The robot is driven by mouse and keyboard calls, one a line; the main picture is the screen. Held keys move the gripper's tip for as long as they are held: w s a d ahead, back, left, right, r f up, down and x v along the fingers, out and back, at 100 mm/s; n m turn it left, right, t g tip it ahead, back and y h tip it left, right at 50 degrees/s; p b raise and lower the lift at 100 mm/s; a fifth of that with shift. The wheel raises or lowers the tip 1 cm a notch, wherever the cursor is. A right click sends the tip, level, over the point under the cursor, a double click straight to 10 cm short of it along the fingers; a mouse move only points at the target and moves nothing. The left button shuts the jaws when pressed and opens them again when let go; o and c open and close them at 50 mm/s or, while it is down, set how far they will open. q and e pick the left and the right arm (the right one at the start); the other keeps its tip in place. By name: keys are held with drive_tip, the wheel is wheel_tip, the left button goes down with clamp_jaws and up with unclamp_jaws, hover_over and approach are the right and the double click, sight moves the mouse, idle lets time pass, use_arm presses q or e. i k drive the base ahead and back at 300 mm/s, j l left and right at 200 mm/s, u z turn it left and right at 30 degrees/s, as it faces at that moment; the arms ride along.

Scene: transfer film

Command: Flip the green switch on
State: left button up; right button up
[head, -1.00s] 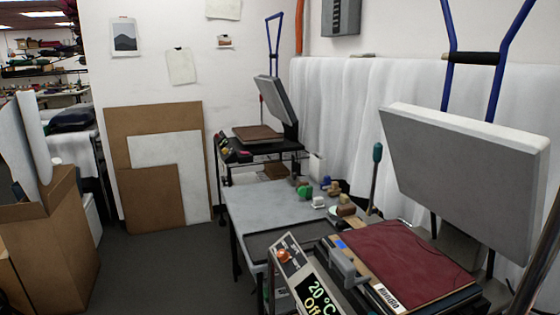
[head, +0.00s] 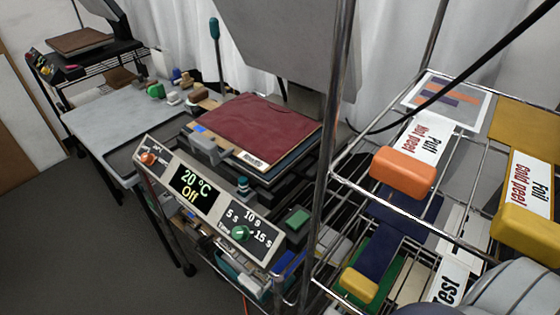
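The heat press control panel (head: 208,197) stands tilted in the middle of the head view. Its display (head: 193,187) reads 20 °C and Off. An orange-red knob (head: 148,158) sits at its left end. A green dial (head: 240,233) sits at its right end among the labels 5 s, 10 s and 15 s. A green block-like switch (head: 298,218) in a dark housing stands just right of the panel, beside a metal rack post. I cannot tell its on or off position from its shape. Neither gripper is in view; a grey rounded part of mine shows at the bottom right.
A wire rack (head: 335,185) stands close on the right, holding foil labels, an orange block (head: 403,172) and yellow blocks. The press's red cloth bed (head: 258,132) lies behind the panel. A grey table (head: 115,118) is at the left, with open floor (head: 80,240) in front.

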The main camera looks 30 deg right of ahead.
sight(296, 222)
drive_tip(key=z, duration=0.95)
